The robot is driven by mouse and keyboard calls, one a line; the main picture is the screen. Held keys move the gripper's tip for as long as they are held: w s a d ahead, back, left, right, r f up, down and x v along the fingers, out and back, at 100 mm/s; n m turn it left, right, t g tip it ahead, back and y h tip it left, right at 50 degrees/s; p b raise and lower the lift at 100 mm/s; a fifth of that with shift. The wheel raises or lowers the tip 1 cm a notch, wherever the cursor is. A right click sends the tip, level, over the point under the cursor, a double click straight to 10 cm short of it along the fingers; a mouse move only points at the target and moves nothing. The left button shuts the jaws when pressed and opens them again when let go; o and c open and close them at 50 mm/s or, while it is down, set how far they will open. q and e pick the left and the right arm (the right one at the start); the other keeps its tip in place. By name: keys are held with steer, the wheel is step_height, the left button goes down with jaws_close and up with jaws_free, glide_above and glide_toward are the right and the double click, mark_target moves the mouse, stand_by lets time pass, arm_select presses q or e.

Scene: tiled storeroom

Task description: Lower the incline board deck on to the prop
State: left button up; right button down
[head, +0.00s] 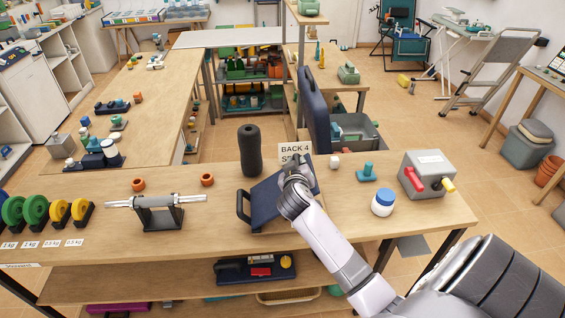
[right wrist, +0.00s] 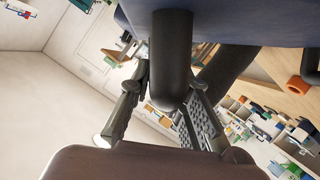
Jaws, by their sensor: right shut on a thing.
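The incline board deck (head: 270,203) is a dark blue panel on the wooden bench, with a black loop handle (head: 243,206) at its left end. It looks tilted, its right part under my right gripper (head: 297,176). In the right wrist view the fingers (right wrist: 168,100) are shut around a dark rounded bar (right wrist: 171,50) at the deck's edge. The deck's blue surface (right wrist: 240,25) fills the top of that view. The prop cannot be made out; the deck and my arm hide what is beneath. My left gripper is not in view.
A black roller (head: 250,150) stands upright behind the deck. A dumbbell on a cradle (head: 160,212) and orange rings (head: 207,180) are left. A white sign (head: 294,151) stands behind. A blue-capped jar (head: 383,202), teal piece (head: 367,173) and grey box (head: 427,172) are right.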

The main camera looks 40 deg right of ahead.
mark_target(315, 190)
steer(key=shift+m+y, duration=0.6)
steer(key=shift+m, duration=0.3)
steer(key=shift+s+d+f+b, duration=0.15)
steer(key=shift+s+d+f, duration=0.2)
steer(key=shift+d+f, duration=0.25)
steer(key=shift+s+d+f+b, duration=0.2)
steer(key=shift+s+d+f, duration=0.2)
steer(key=shift+f, duration=0.3)
steer(key=shift+s+d+f+b, duration=0.15)
steer(key=shift+s+d+f, duration=0.15)
steer(key=shift+d+f, duration=0.35)
steer(key=c, duration=1.5)
jaws_free()
steer(key=v, duration=1.2)
steer(key=shift+s+f, duration=0.1)
steer(key=shift+s, duration=0.05)
